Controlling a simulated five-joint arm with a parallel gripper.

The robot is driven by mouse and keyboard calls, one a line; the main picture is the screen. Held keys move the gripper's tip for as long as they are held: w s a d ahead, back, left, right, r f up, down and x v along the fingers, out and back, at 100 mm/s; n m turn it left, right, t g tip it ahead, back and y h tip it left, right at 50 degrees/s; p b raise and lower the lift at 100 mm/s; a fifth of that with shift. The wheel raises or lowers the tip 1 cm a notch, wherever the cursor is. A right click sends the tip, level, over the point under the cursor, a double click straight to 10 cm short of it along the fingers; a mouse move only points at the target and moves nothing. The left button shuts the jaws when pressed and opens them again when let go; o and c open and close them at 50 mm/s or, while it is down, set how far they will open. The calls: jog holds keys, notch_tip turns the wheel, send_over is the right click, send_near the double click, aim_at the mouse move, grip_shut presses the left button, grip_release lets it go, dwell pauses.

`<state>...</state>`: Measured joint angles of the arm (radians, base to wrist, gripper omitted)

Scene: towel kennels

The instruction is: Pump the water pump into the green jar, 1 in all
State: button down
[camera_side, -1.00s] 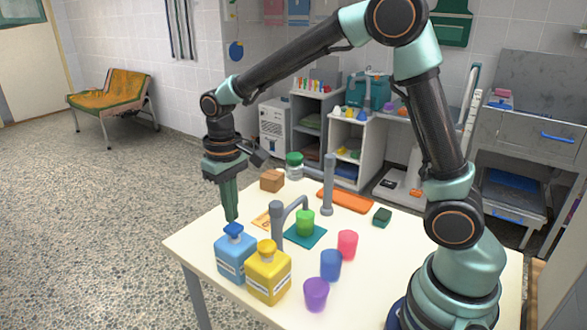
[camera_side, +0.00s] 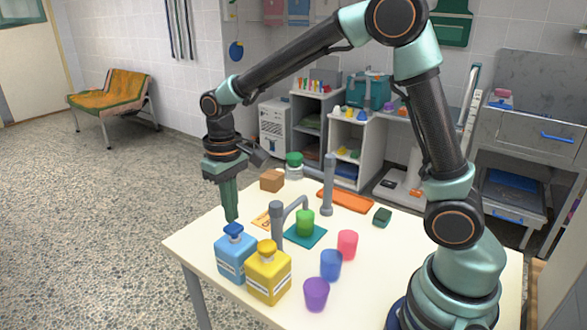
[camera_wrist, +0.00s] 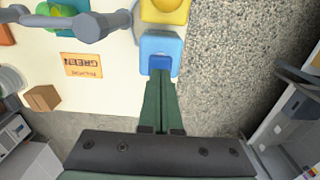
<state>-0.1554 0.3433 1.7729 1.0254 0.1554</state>
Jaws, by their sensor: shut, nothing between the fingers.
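A blue pump bottle (camera_side: 235,256) stands at the table's left front edge, its blue pump head (camera_side: 233,230) on top. My gripper (camera_side: 231,218) is shut and empty, its fingertips right above or at that pump head; I cannot tell whether they touch. The wrist view shows the fingers (camera_wrist: 159,82) over the blue bottle (camera_wrist: 160,47). A yellow pump bottle (camera_side: 268,275) stands beside it. The green jar (camera_side: 305,223) stands on a teal mat (camera_side: 305,238), under the bent grey spout (camera_side: 292,208). A card lettered "GREEN" (camera_wrist: 82,65) lies nearby.
Pink (camera_side: 347,244), blue (camera_side: 330,265) and purple (camera_side: 316,293) cups stand on the table's right front. A brown box (camera_side: 272,180), a green-lidded jar (camera_side: 294,165), a grey post (camera_side: 328,185), an orange tray (camera_side: 345,201) and a dark green block (camera_side: 382,216) stand behind.

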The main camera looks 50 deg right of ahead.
jog(key=shift+f, duration=0.1)
jog(key=shift+f, duration=1.4)
jog(key=shift+r, duration=1.5)
jog(key=shift+r, duration=3.05)
